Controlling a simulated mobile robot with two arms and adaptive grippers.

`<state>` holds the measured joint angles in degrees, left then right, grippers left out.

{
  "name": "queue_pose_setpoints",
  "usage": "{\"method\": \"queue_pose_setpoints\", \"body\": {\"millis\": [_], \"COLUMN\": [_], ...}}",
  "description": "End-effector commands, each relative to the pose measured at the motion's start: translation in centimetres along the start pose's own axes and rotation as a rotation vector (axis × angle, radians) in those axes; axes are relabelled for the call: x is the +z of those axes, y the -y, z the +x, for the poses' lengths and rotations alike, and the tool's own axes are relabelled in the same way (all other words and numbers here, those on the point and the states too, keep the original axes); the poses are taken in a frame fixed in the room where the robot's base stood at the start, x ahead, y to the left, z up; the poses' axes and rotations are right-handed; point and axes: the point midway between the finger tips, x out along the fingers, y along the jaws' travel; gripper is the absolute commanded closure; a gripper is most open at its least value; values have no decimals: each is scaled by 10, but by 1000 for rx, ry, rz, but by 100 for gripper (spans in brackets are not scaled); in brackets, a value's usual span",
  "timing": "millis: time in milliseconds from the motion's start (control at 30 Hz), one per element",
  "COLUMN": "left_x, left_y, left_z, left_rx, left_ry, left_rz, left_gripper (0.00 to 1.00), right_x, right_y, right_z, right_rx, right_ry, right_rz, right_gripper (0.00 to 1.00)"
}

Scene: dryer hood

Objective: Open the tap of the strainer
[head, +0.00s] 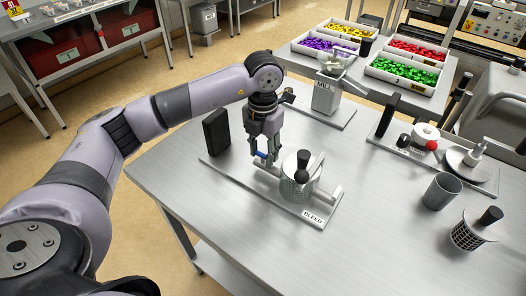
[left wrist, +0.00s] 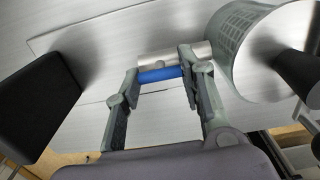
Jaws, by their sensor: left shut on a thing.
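The strainer (head: 288,190) stands on a plate labelled BLEED (head: 313,217) on the steel table. It is a grey mesh cylinder with a pale lid and a black knob, and it shows at the right of the left wrist view (left wrist: 232,45). Its tap has a blue handle (left wrist: 160,75) beside a short metal pipe (left wrist: 165,60), left of the mesh body. My left gripper (head: 264,160) points down over the tap, shut on the blue handle with one finger at each end of it (left wrist: 157,78). My right gripper is not in view.
A black upright block (head: 216,132) stands on the plate's left end. A mill (head: 326,95) stands behind. A grey cup (head: 441,191) and a mesh basket (head: 467,235) stand at the right. The table front is clear.

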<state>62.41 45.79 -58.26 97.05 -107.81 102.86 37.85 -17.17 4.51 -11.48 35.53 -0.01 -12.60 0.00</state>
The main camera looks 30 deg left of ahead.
Motion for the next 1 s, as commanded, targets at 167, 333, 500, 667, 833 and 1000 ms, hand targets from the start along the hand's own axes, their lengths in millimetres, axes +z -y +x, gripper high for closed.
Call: {"method": "queue_pose_setpoints", "body": {"millis": [167, 333, 500, 667, 833, 1000], "left_x": [0, 0, 0, 0, 0, 0], "left_y": [0, 0, 0, 0, 0, 0], "left_z": [-1, -1, -1, 0, 0, 0], "left_rx": [0, 0, 0, 0, 0, 0], "left_ry": [1, 1, 1, 1, 0, 0], "left_rz": [-14, -14, -13, -12, -11, -11], "left_gripper": [92, 92, 60, 49, 43, 43], "right_x": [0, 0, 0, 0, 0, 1], "right_y": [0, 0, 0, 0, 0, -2], "right_z": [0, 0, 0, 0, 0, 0], "right_rx": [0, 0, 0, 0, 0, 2], "right_ry": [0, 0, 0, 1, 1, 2], "right_rz": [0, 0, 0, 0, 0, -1], "right_gripper": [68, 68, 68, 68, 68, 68]}}
